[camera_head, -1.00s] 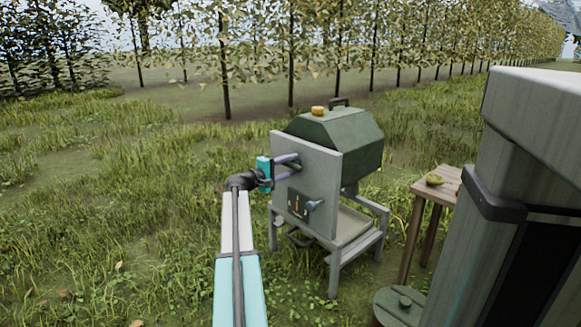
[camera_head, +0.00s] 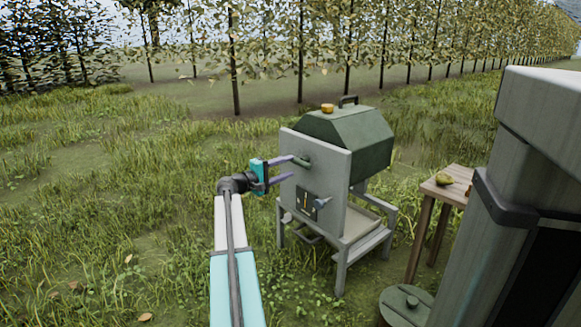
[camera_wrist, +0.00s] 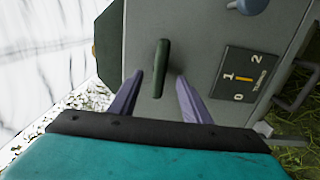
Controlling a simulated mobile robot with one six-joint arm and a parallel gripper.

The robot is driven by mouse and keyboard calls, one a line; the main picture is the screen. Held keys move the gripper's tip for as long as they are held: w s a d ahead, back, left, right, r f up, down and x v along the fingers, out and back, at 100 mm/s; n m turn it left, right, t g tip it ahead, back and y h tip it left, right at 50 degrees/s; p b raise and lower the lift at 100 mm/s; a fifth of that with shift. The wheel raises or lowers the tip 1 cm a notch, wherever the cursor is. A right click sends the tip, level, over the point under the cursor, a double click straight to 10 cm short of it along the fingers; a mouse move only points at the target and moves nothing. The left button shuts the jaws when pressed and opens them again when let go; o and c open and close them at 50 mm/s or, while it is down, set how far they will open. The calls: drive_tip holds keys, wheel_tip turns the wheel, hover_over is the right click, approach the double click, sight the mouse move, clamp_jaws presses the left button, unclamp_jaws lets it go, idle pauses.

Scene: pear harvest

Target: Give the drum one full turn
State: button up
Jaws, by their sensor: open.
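The drum (camera_head: 350,138) is a dark green faceted barrel behind a grey panel (camera_head: 318,178) on a stand. A dark green handle (camera_wrist: 160,62) projects from the panel; it also shows in the head view (camera_head: 301,161). My gripper (camera_wrist: 160,76) is open, with its purple fingers on either side of the handle and gaps visible on both sides. In the head view my gripper (camera_head: 292,168) points at the panel from the left. A dark dial plate (camera_wrist: 246,75) reads 0, 1, 2 and TURNS; its yellow pointer lies by the 1.
A blue-grey knob (camera_head: 322,203) sits beside the dial plate. A yellow knob (camera_head: 327,108) and a black handle (camera_head: 348,99) are on top of the drum. A wooden table (camera_head: 447,188) with a pear (camera_head: 444,180) stands right. Grass on the left is open.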

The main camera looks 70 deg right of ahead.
drive_tip(key=v, duration=0.3)
drive_tip(key=shift+w+a, duration=0.1)
drive_tip(key=shift+a, duration=0.05)
drive_tip(key=shift+w+r, duration=0.1)
idle(0.4)
